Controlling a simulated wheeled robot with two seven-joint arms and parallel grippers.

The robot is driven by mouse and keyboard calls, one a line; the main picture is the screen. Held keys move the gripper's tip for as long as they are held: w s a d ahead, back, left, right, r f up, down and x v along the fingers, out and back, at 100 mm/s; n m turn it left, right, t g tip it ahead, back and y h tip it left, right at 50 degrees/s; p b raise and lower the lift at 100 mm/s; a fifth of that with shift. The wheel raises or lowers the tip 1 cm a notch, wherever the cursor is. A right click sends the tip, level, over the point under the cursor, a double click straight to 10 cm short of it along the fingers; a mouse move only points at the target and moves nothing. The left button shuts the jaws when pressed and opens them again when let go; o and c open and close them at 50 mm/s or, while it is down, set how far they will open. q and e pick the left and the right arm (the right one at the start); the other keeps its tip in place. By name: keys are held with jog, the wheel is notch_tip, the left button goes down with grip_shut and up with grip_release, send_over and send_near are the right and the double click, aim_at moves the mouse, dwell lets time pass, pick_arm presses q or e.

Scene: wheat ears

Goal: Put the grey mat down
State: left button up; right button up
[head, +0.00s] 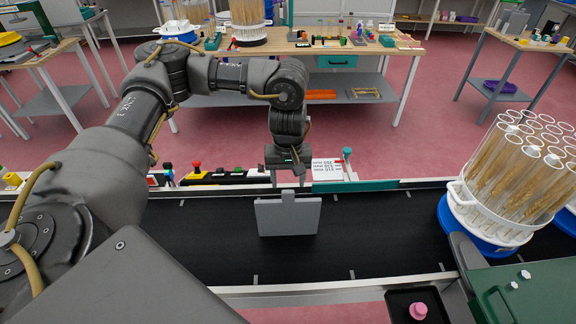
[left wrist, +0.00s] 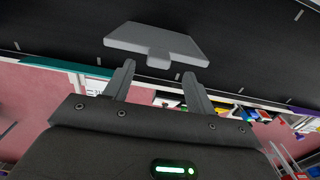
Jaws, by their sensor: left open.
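The grey mat (head: 287,217), a flat plate with a small tab on its far edge, rests on the black conveyor belt (head: 190,225) near the middle of the head view. In the left wrist view the mat (left wrist: 155,40) lies past the fingertips, with its tab towards the gripper. My left gripper (head: 287,181) is open at the tab end of the mat. Its two fingers (left wrist: 158,70) are apart, one to each side of the tab's line, and I cannot tell whether they touch it. My right gripper is not in view.
A white rack of clear tubes with wheat ears (head: 515,180) on a blue base stands on the belt at right. A panel with a red button (head: 196,168) and a white label card (head: 327,169) line the far rail. A green box (head: 525,290) stands front right.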

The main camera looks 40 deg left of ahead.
pick_arm(q)
notch_tip(320, 180, up, 6)
jog(key=shift+f, duration=0.15)
dwell(0.6)
